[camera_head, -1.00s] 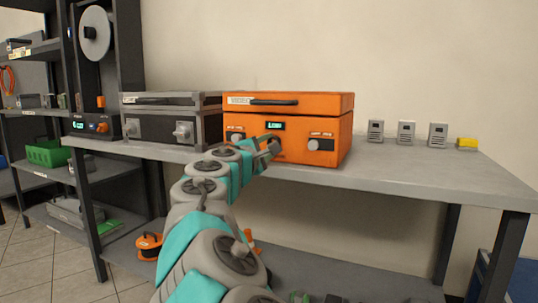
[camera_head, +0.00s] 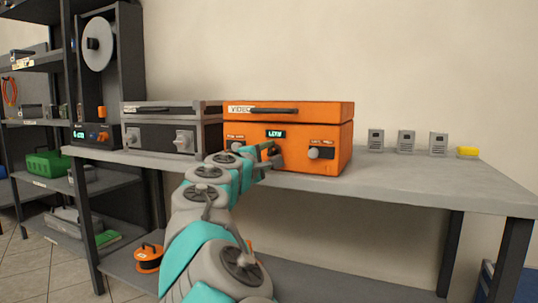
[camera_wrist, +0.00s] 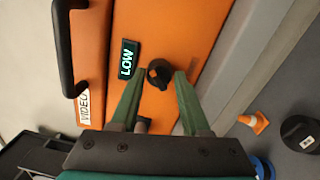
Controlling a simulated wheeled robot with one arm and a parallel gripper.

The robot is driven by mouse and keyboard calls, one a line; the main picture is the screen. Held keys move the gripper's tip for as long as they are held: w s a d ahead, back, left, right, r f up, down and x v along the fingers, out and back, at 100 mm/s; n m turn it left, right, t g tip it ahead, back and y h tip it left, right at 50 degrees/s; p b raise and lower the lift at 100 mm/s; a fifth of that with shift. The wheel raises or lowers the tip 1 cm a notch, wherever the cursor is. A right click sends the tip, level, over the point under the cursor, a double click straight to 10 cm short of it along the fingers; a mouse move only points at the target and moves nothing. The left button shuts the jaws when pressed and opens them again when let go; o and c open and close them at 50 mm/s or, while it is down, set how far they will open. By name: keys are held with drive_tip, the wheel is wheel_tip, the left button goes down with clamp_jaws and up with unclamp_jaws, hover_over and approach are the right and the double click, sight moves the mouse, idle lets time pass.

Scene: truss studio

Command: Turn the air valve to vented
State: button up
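The orange case (camera_head: 335,160) labelled VIDEO stands on the bench, its small display (camera_head: 275,133) reading LOW, also in the wrist view (camera_wrist: 127,58). In the wrist view a round black knob (camera_wrist: 159,74) sits beside the display. My gripper (camera_wrist: 162,72) is open, its green fingertips on either side of this knob with small gaps visible. Another dark knob (camera_wrist: 142,125) shows partly behind a finger. In the head view my gripper (camera_head: 270,154) covers the middle knob. I see no readable valve label.
A grey case (camera_head: 160,135) stands left of the orange one. Several small grey boxes (camera_head: 406,141) and a yellow block (camera_head: 467,152) are at the bench's right. The bench top (camera_head: 430,180) is clear in front of them. An orange cone (camera_wrist: 254,122) lies below.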

drive_tip(key=o, duration=0.3)
drive_tip(key=shift+o, duration=0.2)
drive_tip(key=v, duration=0.8)
drive_tip(key=shift+w+d+p, duration=0.1)
drive_tip(key=shift+p, duration=0.2)
